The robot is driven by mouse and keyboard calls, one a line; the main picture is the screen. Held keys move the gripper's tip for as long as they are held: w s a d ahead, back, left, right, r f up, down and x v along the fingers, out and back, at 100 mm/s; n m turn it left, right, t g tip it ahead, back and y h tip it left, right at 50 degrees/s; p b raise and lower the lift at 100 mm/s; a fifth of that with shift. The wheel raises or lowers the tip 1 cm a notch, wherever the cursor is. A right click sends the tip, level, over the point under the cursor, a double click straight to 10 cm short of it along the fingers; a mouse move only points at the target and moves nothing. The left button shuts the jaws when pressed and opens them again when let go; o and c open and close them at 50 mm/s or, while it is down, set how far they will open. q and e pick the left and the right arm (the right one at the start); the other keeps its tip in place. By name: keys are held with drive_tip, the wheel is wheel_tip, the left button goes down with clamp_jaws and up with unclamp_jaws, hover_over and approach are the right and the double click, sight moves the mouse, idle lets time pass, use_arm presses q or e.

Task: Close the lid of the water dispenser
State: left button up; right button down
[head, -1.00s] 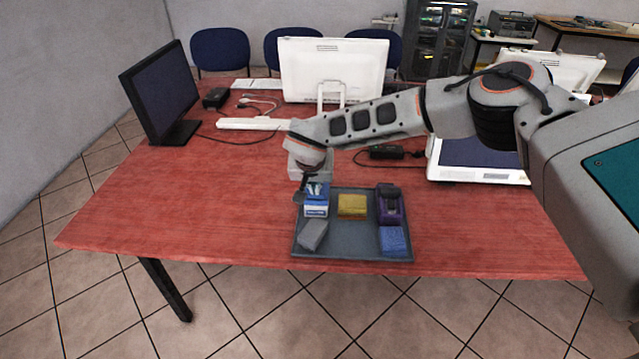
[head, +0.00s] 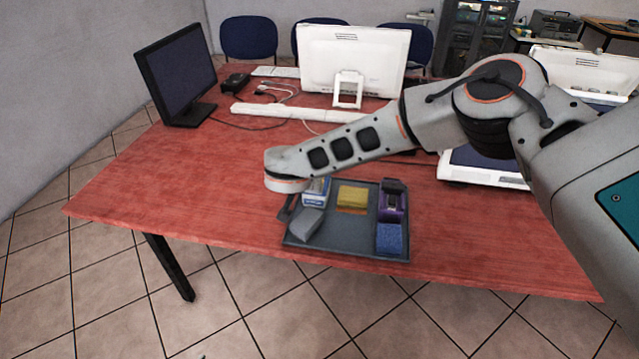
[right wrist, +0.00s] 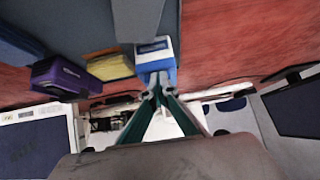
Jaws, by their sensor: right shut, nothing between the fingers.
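I cannot make out a water dispenser or a lid for certain. A small blue and white box (head: 316,190) stands at the back left of the dark tray (head: 345,251), partly hidden by my right arm. It also shows in the right wrist view (right wrist: 154,56), just beyond the fingertips. My left gripper is in neither view.
The tray also holds a grey block (head: 306,224), a yellow sponge (head: 352,195), a purple and black item (head: 393,205) and a blue sponge (head: 390,239). Monitors (head: 178,75) (head: 352,60) stand behind. The red table (head: 150,190) is clear left of the tray.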

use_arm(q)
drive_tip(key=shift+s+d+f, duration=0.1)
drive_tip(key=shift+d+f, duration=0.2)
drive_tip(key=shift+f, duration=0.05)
use_arm(e)
drive_tip(key=shift+s+d+f, duration=0.15)
drive_tip(key=shift+s+f, duration=0.2)
drive_tip(key=shift+f, duration=0.45)
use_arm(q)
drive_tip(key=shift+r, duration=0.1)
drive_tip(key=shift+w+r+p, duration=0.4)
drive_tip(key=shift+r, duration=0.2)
use_arm(e)
drive_tip(key=shift+w+r, duration=0.3)
drive_tip(key=shift+r, duration=0.55)
